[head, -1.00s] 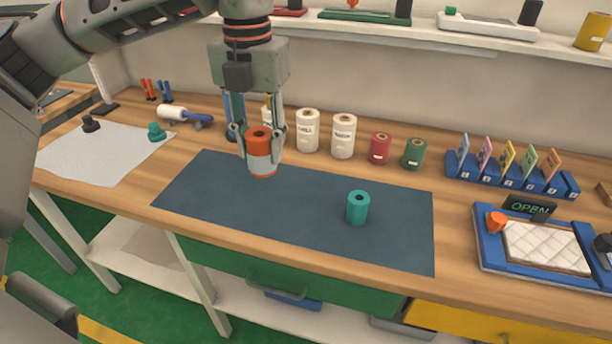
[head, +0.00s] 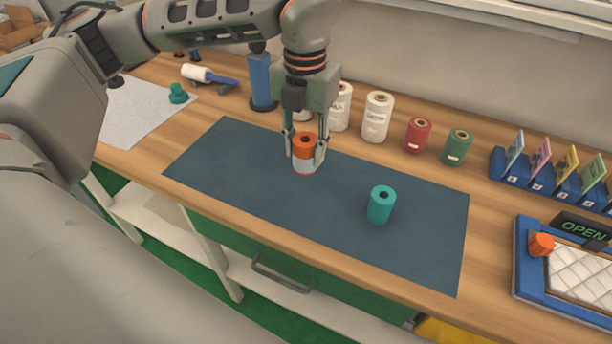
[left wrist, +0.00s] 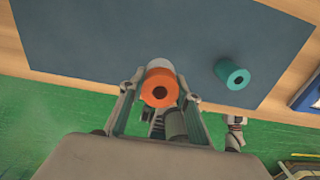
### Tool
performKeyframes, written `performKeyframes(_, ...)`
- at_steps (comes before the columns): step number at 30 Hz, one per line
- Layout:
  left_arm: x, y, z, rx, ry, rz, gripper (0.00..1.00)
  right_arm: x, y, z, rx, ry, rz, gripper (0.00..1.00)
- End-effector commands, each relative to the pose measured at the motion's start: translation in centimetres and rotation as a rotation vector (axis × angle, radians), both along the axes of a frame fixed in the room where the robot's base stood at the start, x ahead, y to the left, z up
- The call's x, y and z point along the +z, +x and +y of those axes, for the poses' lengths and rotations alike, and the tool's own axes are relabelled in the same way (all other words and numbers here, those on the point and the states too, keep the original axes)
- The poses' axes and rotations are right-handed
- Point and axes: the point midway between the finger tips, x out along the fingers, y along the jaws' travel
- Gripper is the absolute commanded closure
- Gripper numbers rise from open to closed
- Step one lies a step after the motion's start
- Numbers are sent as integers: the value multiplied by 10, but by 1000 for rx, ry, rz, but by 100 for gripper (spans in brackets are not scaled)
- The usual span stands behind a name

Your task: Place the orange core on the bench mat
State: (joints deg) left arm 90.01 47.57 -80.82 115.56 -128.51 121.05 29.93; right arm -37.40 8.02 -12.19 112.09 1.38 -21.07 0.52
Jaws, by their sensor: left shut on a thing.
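The orange core (head: 305,142) has an orange top and a paler, greyish lower part. My left gripper (head: 306,158) is shut on it from above, one finger on each side. The core is upright over the back part of the dark blue-grey bench mat (head: 240,165); I cannot tell whether its base touches the mat. In the left wrist view the orange core (left wrist: 160,88) sits between the fingertips, with the mat (left wrist: 120,35) behind it. A teal core (head: 381,205) stands upright on the mat to the right.
White rolls (head: 377,117), a red roll (head: 417,135) and a green roll (head: 456,147) stand behind the mat. A blue card rack (head: 530,180) and a blue-framed tray with an OPEN sign (head: 583,230) are at the right. The mat's left part and front are clear.

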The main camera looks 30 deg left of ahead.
Motion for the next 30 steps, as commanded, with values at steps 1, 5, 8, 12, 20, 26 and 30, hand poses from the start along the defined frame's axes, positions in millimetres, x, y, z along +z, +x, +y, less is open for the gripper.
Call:
performKeyframes(1,-13,-1,0,-1,0,4,93,0,1,0,0,1,-2,60)
performKeyframes(5,-33,-1,0,0,-1,2,93,3,3,1,0,2,-9,60)
performKeyframes(8,-41,0,0,0,0,-1,93,5,4,1,0,3,-13,60)
performKeyframes(12,-48,0,0,-1,0,0,93,5,5,1,0,3,-14,60)
performKeyframes(20,-83,-1,0,0,0,3,93,2,4,1,-1,2,-10,60)
performKeyframes(26,-85,0,0,0,0,-2,93,-1,3,0,0,1,-5,60)
performKeyframes(30,-87,0,0,0,0,-1,93,-2,2,0,0,0,-3,60)
